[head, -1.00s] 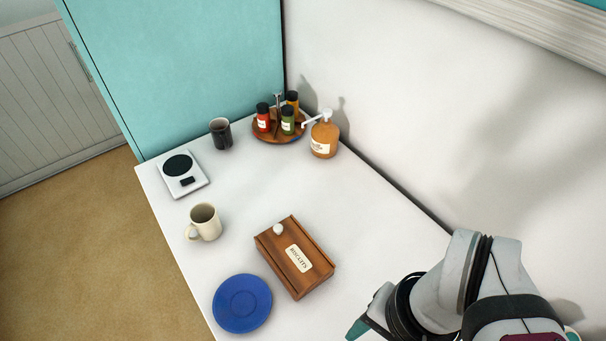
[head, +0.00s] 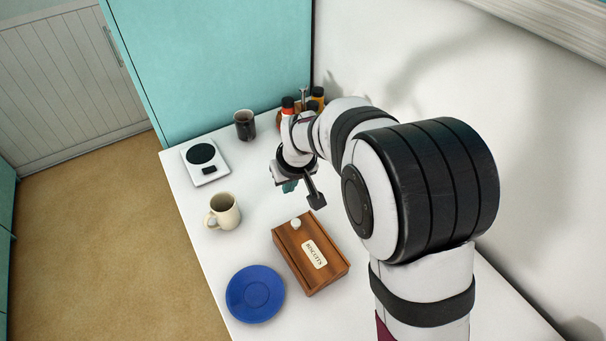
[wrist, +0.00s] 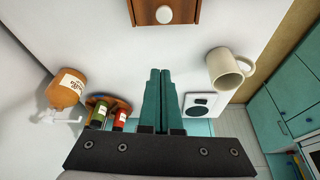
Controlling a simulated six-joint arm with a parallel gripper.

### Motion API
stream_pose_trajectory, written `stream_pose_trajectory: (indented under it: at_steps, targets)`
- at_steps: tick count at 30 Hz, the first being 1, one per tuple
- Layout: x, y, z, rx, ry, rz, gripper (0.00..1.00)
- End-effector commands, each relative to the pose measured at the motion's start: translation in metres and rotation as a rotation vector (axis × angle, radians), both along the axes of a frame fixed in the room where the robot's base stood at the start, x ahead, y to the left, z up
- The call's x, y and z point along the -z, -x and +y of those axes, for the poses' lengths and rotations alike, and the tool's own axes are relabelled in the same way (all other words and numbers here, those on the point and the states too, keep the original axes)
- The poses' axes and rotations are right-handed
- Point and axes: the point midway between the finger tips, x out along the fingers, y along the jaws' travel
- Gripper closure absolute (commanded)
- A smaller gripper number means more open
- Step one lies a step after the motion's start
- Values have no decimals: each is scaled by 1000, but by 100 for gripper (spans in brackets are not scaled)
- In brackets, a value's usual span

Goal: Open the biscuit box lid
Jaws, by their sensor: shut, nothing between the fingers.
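The wooden biscuit box (head: 297,270) lies on the white counter, with a label reading "BISCUITS" on its lid (head: 322,245) and a round white knob (head: 295,223) near the lid's far end. The lid looks closed. In the wrist view the knob end of the box (wrist: 148,14) shows at the top edge, with the white knob (wrist: 166,14) in it. My gripper (wrist: 159,72) is shut, its two teal fingers together with nothing between them. It is above the counter, beyond the knob end of the box and apart from it. In the head view my gripper (head: 290,186) is partly hidden by my wrist.
A blue plate (head: 255,293) lies beside the box, and a cream mug (head: 223,211) stands to its left. A kitchen scale (head: 205,161), dark cup (head: 245,125) and spice carousel with jars (head: 288,104) are farther back. A soap bottle (wrist: 68,88) stands near the wall.

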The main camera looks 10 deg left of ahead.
Motion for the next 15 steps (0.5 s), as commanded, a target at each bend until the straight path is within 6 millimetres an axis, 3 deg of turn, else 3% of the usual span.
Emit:
stream_pose_trajectory:
  at_steps: [9,15]
  targets:
    - [66,-18,13,3,1,5,100]
    - [69,7,-6,5,0,3,100]
